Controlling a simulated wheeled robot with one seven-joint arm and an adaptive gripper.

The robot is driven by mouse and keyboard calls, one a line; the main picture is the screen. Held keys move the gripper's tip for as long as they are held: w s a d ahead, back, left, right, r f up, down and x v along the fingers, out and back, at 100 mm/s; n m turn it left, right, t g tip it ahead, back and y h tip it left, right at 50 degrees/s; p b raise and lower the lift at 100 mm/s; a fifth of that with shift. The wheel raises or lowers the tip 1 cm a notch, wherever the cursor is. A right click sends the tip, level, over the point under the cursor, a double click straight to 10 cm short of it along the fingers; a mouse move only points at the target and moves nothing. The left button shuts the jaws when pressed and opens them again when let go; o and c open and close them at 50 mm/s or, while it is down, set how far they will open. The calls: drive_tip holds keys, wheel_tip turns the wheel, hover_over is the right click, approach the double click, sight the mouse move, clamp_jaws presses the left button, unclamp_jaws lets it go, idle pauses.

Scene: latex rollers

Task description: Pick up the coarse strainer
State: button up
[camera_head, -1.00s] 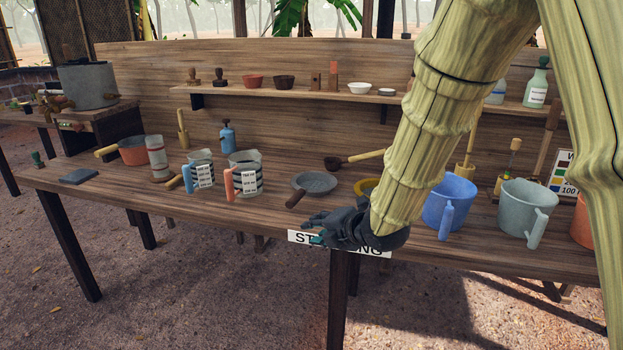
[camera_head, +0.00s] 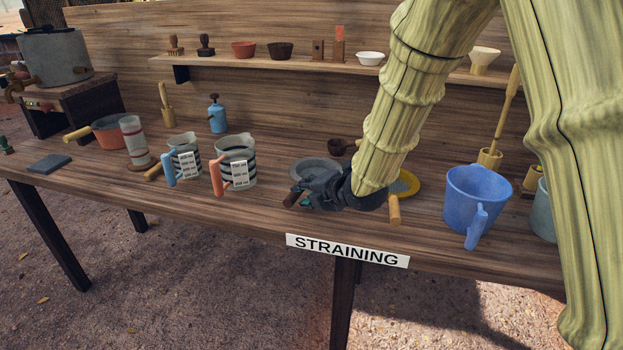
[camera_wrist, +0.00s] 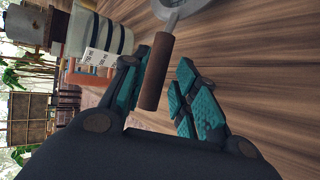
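A grey round strainer (camera_head: 313,168) with a dark brown handle lies on the table above the "STRAINING" sign; my gripper covers part of it. A yellow-rimmed strainer (camera_head: 408,184) with a light wooden handle (camera_head: 394,210) lies to its right, partly behind my arm. Nothing visible labels either as coarse. My gripper (camera_head: 305,197) is low at the grey strainer's handle. In the wrist view my gripper (camera_wrist: 166,95) is open, with the brown handle (camera_wrist: 157,72) between its teal finger pads, nearer the left one. I cannot tell whether they touch it.
Two striped measuring jugs (camera_head: 236,166) stand left of the grey strainer. A blue bucket (camera_head: 474,198) stands to the right, and a dark ladle (camera_head: 338,146) lies behind. The sign (camera_head: 346,250) is on the table's front edge. A shelf (camera_head: 270,68) runs along the back.

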drive_tip(key=shift+x, duration=2.7)
clamp_jaws()
